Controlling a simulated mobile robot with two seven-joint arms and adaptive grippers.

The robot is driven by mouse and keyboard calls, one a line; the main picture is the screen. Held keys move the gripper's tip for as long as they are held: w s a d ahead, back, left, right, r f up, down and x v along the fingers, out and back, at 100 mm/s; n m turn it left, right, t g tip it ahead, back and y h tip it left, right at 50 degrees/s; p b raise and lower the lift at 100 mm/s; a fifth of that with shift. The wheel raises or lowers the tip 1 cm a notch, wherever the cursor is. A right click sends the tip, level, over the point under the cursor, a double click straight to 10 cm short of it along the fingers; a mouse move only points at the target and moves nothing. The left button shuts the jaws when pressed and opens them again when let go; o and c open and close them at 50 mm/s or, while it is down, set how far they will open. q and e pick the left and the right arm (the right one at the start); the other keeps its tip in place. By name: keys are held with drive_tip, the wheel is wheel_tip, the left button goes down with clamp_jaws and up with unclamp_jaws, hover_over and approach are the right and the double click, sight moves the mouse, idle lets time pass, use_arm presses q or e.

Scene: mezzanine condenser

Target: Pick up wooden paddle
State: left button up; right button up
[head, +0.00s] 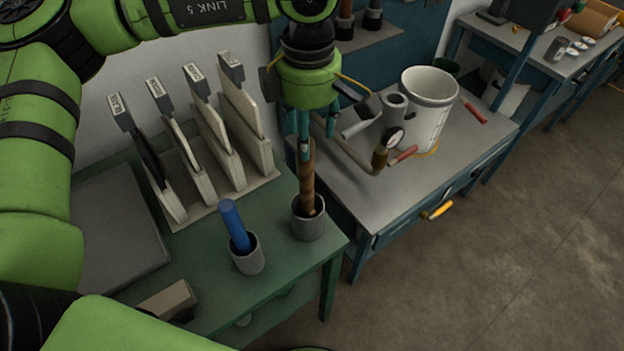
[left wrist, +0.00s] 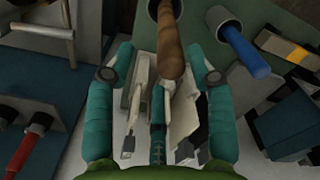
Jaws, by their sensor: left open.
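The wooden paddle (head: 307,180) is a brown handle standing upright in a grey cup (head: 308,222) at the right corner of the green table. It also shows in the left wrist view (left wrist: 170,45), rising toward the camera. My left gripper (head: 305,145) points down over the top of the paddle. In the left wrist view its teal fingers (left wrist: 160,75) are spread, with the paddle's top between and a little beyond them. I cannot tell whether a finger touches it. The paddle's lower end is hidden in the cup. My right gripper is not in view.
A blue-handled item (head: 236,226) stands in another grey cup (head: 247,258) to the left. Several labelled pale boards stand in a rack (head: 226,203) behind.

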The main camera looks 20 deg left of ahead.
sight(307, 192)
use_arm(q)
wheel_tip(307, 192, down, 6)
drive_tip(key=s+p, duration=0.1)
drive_tip(key=p, duration=0.2)
drive_tip(key=shift+a+f, duration=0.1)
clamp_jaws()
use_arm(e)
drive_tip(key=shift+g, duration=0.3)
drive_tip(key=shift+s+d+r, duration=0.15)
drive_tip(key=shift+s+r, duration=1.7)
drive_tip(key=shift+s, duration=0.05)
